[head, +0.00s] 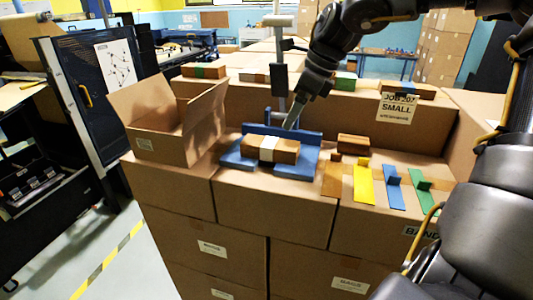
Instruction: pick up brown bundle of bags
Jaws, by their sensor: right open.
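The brown bundle of bags (271,149) lies on a blue tray-like fixture (300,168) on top of the stacked cartons, with a pale band around its middle. My right gripper (291,124) comes in from the upper right and points down just behind and above the bundle. It looks apart from the bundle, with nothing seen between its fingers. The fingertips are small and overlap the blue back wall of the fixture. My left gripper is not in view.
An open carton (190,140) stands left of the fixture. To the right are a small brown block (353,145) and yellow (364,184), blue (394,193) and green (420,187) pieces. More banded bundles lie on the higher carton row behind. A grey post rises behind the fixture.

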